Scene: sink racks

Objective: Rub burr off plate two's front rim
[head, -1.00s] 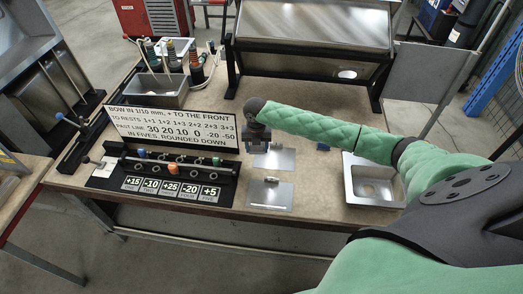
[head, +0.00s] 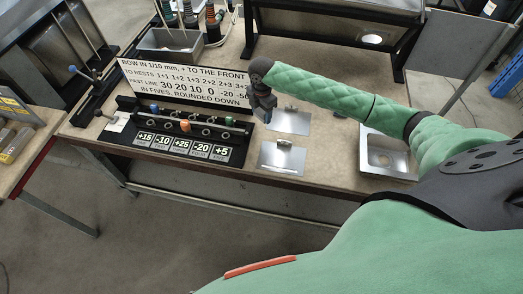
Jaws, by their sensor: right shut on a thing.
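Two flat metal plates lie on the bench: a rear plate (head: 291,124) and a front plate (head: 282,160), each with a small upright clip or tab at its back edge. I cannot tell which one is plate two, and no burr can be made out. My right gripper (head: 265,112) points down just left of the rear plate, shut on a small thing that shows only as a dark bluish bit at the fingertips. I cannot tell whether it touches anything. My left gripper is not in view.
A black rack (head: 180,148) with rods, coloured knobs and number labels stands left of the plates. A lettered sign (head: 185,83) stands behind it. A metal sink tray (head: 388,152) is on the right, and a grey bin (head: 168,46) is at the back left.

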